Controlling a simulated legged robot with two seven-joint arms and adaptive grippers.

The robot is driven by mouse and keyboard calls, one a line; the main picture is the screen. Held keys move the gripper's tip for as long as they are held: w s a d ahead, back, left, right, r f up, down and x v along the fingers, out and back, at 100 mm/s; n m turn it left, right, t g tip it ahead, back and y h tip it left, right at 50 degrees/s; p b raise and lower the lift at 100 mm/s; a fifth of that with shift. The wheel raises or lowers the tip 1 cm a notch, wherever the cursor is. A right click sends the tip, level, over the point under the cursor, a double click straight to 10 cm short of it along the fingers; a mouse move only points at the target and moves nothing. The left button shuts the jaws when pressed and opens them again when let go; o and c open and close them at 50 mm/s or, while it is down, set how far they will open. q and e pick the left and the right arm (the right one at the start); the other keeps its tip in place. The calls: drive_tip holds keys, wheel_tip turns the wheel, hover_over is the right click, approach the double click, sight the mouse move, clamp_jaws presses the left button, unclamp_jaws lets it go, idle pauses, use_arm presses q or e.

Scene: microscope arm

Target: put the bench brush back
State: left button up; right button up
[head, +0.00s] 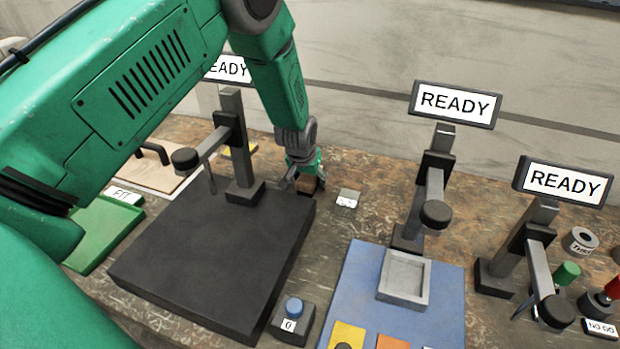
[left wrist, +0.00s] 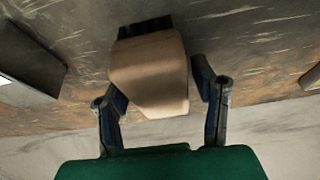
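The bench brush (left wrist: 150,72) shows in the left wrist view as a tan wooden block with dark bristles at its far end. It lies between the two fingers of my left gripper (left wrist: 160,92). The fingers stand apart on either side of it, and a thin gap shows at the right finger. In the head view my left gripper (head: 305,178) is low at the bench, just behind the black plate's far right corner, and mostly hides the brush. My right gripper is in neither view.
A black plate with a stand (head: 215,245) is close to my left gripper. A small white-labelled block (head: 347,198) lies to its right. Further right are a blue mat (head: 350,290) with a grey tray (head: 405,278), and two more stands with READY signs (head: 455,104).

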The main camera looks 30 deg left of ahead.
use_arm(q)
drive_tip(key=shift+d+r, duration=0.25)
drive_tip(key=shift+d, duration=0.35)
drive_tip(key=shift+s+r, duration=0.1)
drive_tip(key=shift+r, duration=0.2)
drive_tip(key=v, duration=1)
drive_tip(key=shift+s+a+r, duration=0.1)
drive_tip(key=shift+s+a, duration=0.05)
drive_tip(key=shift+a, duration=0.1)
drive_tip(key=shift+s+d+r, duration=0.2)
drive_tip(key=shift+d+r, duration=0.1)
drive_tip(key=shift+r, duration=0.15)
drive_tip(key=shift+a+f, duration=0.1)
drive_tip(key=shift+a, duration=0.2)
